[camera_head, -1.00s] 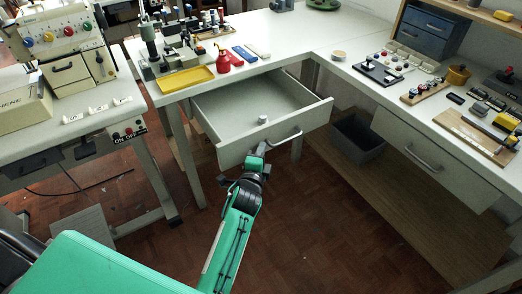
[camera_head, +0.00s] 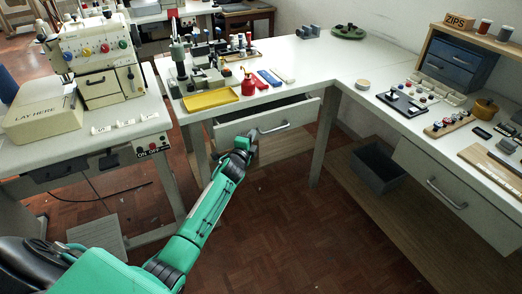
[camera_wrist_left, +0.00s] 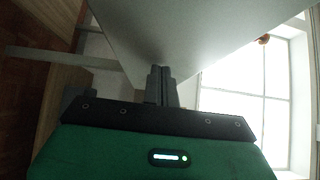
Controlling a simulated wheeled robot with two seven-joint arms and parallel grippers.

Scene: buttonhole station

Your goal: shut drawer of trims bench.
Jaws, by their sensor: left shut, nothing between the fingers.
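The drawer (camera_head: 295,116) under the middle white bench (camera_head: 300,62) is partly open, with a narrow strip of its inside showing behind the front panel. Its grey bar handle (camera_head: 274,128) is on the front. My left gripper (camera_head: 249,136) is at the drawer front, just left of the handle. In the left wrist view its fingers (camera_wrist_left: 162,74) are shut with nothing between them, their tips up against or very close to a pale panel (camera_wrist_left: 180,30), likely the drawer front. Exact contact is hard to tell. My right gripper is not in view.
A yellow tray (camera_head: 210,99) and a red bottle (camera_head: 249,82) stand on the bench above the drawer. The right-hand bench has a shut drawer (camera_head: 440,180) and a grey bin (camera_head: 376,168) below. A sewing machine table (camera_head: 110,125) stands at left. The floor between is clear.

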